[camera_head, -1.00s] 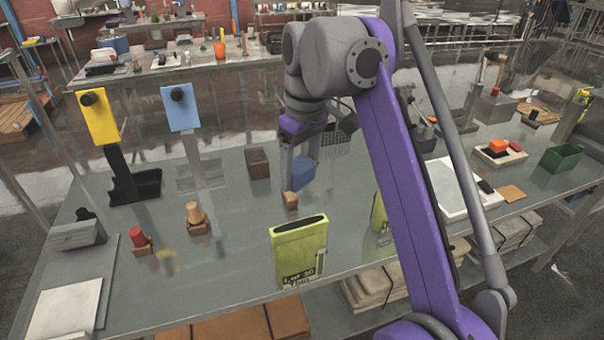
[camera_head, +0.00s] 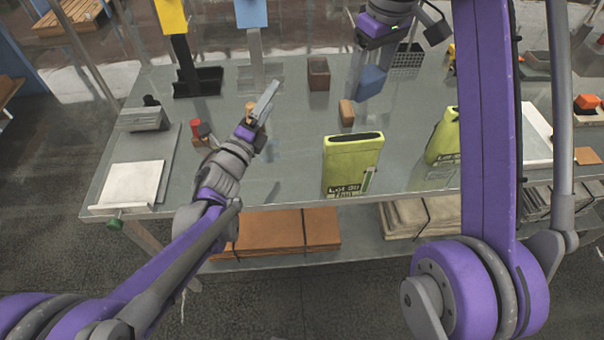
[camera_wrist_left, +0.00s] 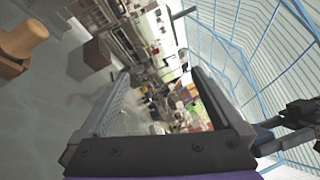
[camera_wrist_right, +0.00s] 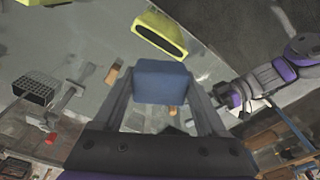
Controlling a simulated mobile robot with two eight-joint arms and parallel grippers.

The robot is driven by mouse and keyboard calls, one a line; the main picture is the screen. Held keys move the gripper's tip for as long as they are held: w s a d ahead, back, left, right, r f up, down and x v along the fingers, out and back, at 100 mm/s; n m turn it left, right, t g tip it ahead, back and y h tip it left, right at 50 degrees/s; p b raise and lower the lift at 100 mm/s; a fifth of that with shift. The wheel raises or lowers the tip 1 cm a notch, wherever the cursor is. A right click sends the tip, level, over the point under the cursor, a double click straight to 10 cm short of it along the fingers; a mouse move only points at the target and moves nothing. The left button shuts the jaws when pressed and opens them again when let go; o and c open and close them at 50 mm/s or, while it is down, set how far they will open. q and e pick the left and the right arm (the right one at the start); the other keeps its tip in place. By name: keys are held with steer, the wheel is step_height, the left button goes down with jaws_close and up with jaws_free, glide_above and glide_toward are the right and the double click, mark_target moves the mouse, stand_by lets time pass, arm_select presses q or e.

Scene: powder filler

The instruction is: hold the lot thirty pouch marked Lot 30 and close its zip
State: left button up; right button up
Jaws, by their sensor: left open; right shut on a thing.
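The yellow-green Lot 30 pouch (camera_head: 347,170) stands upright near the table's front edge in the head view. Its top shows a long dark opening. It also shows in the right wrist view (camera_wrist_right: 146,41). My left gripper (camera_head: 267,100) is open and empty, left of the pouch and apart from it; in its wrist view nothing is between the fingers (camera_wrist_left: 160,100). My right gripper (camera_wrist_right: 160,90) is shut on a blue block (camera_wrist_right: 162,72), held behind the pouch; the block also shows in the head view (camera_head: 371,81).
A second yellow-green pouch (camera_head: 443,140) stands right of the first, partly behind my right arm. A small wooden block (camera_head: 346,112) and a brown box (camera_head: 318,74) are behind. A red-topped peg (camera_head: 196,128) and a white plate (camera_head: 134,184) are left.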

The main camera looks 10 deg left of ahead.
arm_select(q)
steer(key=d+f+m+g+h, duration=0.45)
steer(key=m+h, duration=0.45)
steer(key=m, duration=0.4)
steer(key=m+g+h, duration=0.3)
steer(key=m+g, duration=0.5)
steer(key=m, duration=0.4)
glide_toward(348, 170)
steer(key=w+f, duration=0.1)
steer(key=w+a+f, duration=0.1)
steer(key=w+f, duration=0.1)
steer(key=f, duration=0.1)
steer(key=shift+w+a+f, duration=0.15)
steer(key=shift+w+a, duration=0.1)
steer(key=shift+w, duration=0.15)
steer(key=shift+s+d+f+g+h, duration=0.2)
steer(key=shift+g+h, duration=0.1)
steer(key=shift+g, duration=0.05)
steer(key=x, duration=1.1)
steer(key=shift+w+d, duration=0.1)
steer(key=shift+d, duration=0.25)
steer(key=c, duration=1.5)
steer(key=o, duration=1.5)
steer(key=shift+a, duration=0.25)
